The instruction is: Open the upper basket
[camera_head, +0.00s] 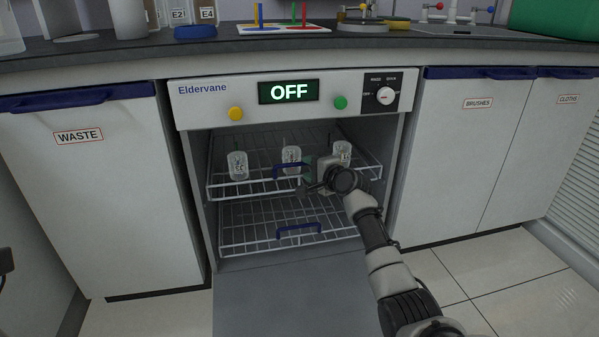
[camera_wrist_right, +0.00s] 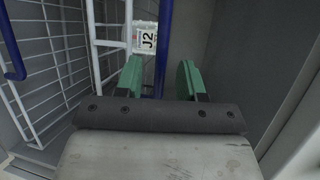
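The upper basket (camera_head: 222,192) is a wire rack inside the open dishwasher. It holds 3 clear labelled jars, and its blue handle (camera_head: 290,171) is at the front. My right gripper (camera_head: 307,171) is at the right part of that handle and partly hides it. In the right wrist view, the green fingers (camera_wrist_right: 159,80) are spread apart, with the blue handle bar (camera_wrist_right: 161,45) showing between them. Clear gaps show on both sides of the bar. A jar labelled J2 (camera_wrist_right: 147,40) is behind it.
The lower basket (camera_head: 250,240) with its blue handle (camera_head: 299,230) is below. The dishwasher door (camera_head: 290,295) is folded down in front. The control panel (camera_head: 210,108) reads OFF. Waste (camera_head: 80,190) and brushes (camera_head: 465,160) cupboards stand on either side, shut.

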